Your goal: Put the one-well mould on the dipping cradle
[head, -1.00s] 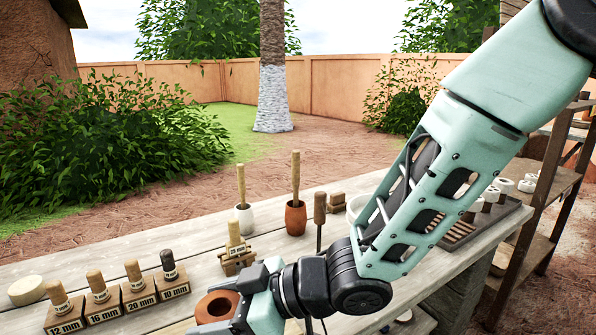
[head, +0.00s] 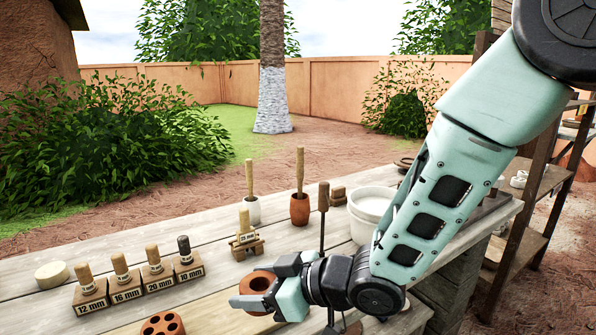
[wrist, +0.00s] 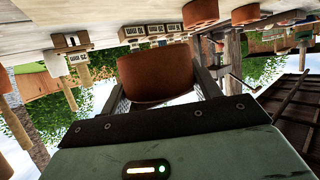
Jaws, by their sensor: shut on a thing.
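The one-well mould is a short terracotta cylinder (head: 262,280) with a single round hole. My gripper (head: 252,292) is shut on its sides and holds it upright at the table's near part. Its base is hidden in the head view, so I cannot tell its height above the table. In the wrist view the mould (wrist: 158,76) fills the space between the fingers of my gripper (wrist: 163,90). A small wooden stand (head: 257,248) with legs, bearing a 25 mm dowel, is beyond it; I cannot tell whether this is the dipping cradle.
Labelled dowel blocks (head: 131,286) stand in a row to the left. A several-holed terracotta mould (head: 163,325) lies at the near edge. Beyond stand a white cup (head: 253,213), a terracotta cup (head: 299,212) and a white tub (head: 372,205). Planks between are clear.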

